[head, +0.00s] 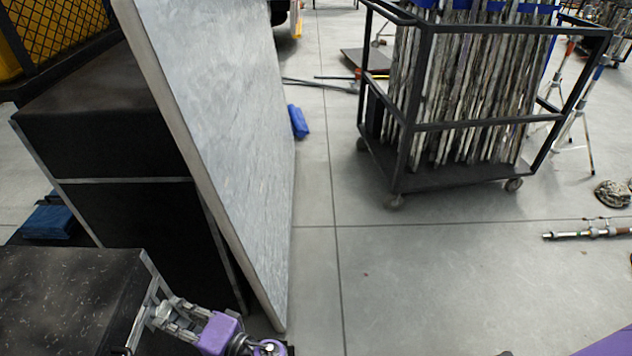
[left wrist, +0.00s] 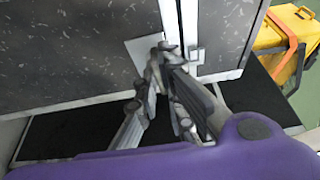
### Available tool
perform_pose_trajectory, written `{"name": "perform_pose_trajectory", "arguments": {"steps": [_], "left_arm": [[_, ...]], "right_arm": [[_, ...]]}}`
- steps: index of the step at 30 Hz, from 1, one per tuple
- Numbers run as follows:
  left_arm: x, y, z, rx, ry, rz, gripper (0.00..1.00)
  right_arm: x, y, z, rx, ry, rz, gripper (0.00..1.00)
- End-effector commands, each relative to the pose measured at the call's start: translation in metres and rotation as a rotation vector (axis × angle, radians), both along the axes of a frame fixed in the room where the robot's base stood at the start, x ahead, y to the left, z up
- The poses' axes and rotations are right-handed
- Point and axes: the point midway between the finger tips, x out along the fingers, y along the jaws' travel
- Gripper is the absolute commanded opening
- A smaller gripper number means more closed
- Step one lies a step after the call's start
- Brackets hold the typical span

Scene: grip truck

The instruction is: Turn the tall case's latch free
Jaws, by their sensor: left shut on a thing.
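The tall case (head: 68,292) is black and speckled with metal edging, at the lower left of the head view. In the left wrist view its dark face (left wrist: 70,45) fills the upper part, with a pale latch plate (left wrist: 145,48) beside a vertical metal strip. My left gripper (head: 158,312) is at the case's right metal edge. In the left wrist view the left gripper (left wrist: 163,55) has its fingertips together in front of the plate, shut on the latch. The fingers hide most of the latch, so I cannot tell how far it is turned. My right gripper is out of view.
A large grey panel (head: 225,130) stands tilted beside a black box (head: 100,120), just beyond my left gripper. A wheeled cart (head: 440,180) of poles stands at the back right. The floor between is clear. The left wrist view shows a yellow case (left wrist: 285,45) at right.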

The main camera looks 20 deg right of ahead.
Motion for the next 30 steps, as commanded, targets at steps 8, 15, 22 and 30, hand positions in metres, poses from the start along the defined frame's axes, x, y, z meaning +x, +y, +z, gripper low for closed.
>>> {"name": "perform_pose_trajectory", "arguments": {"steps": [8,15,22,30], "left_arm": [[0.0,0.0,0.002,0.018,0.05,0.0,0.0],[0.001,0.0,0.006,0.07,0.195,-0.001,0.0],[0.003,-0.001,0.01,0.143,0.394,0.0,0.0],[0.004,-0.002,0.012,0.231,0.635,0.0,0.0]], "right_arm": [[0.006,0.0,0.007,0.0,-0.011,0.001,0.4],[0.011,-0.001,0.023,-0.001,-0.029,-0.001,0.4],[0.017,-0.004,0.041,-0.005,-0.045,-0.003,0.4],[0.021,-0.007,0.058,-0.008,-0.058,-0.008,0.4]]}}
